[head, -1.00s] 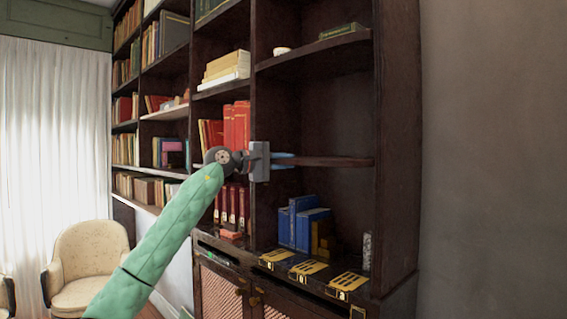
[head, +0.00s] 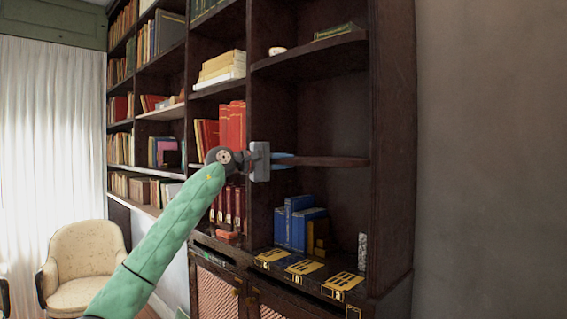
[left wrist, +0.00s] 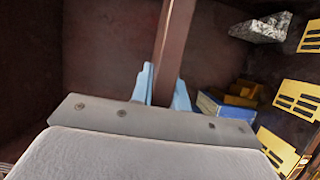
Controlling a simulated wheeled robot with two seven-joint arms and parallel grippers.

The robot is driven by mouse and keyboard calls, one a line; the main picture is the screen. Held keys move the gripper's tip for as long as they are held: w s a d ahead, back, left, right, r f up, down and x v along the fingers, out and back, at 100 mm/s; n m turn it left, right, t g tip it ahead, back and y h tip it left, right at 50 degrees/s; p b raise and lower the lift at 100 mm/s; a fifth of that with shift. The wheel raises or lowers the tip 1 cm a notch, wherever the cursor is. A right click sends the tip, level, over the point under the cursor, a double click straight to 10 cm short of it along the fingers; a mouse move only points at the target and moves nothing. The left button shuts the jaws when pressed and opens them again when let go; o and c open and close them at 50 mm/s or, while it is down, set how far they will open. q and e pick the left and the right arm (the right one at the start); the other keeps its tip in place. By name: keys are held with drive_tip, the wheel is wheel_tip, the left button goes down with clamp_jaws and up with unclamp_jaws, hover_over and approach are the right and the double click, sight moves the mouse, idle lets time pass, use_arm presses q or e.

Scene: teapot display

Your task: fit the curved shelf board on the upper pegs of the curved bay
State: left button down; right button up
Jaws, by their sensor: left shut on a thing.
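The curved shelf board (head: 335,161) is dark brown and shows nearly edge-on in the middle of the curved bay. Its far end appears close to the bay's right side panel (head: 391,150); I cannot tell whether they touch. My left gripper (head: 284,160) is shut on the board's near end, with pale blue fingers on either side. In the left wrist view the board (left wrist: 174,45) runs away from between the fingers (left wrist: 163,90). The upper pegs cannot be made out in either view. My right gripper is not in view.
Above the board is a fixed curved shelf (head: 310,55) with a small white bowl (head: 277,51). The bay's left upright (head: 260,105) stands close to my gripper.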

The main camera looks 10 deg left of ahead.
sight(274, 160)
use_arm(q)
drive_tip(key=shift+w+d+r+p, duration=0.1)
drive_tip(key=shift+w+d+p, duration=0.2)
drive_tip(key=shift+w+d, duration=0.7)
drive_tip(key=shift+w+d+r+p, duration=0.1)
drive_tip(key=shift+w+d+p, duration=0.2)
drive_tip(key=shift+w+d, duration=0.65)
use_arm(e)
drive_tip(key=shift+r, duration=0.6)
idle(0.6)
use_arm(q)
drive_tip(key=c, duration=1.3)
unclamp_jaws()
drive_tip(key=shift+w+a, duration=0.15)
drive_tip(key=shift+a, duration=0.1)
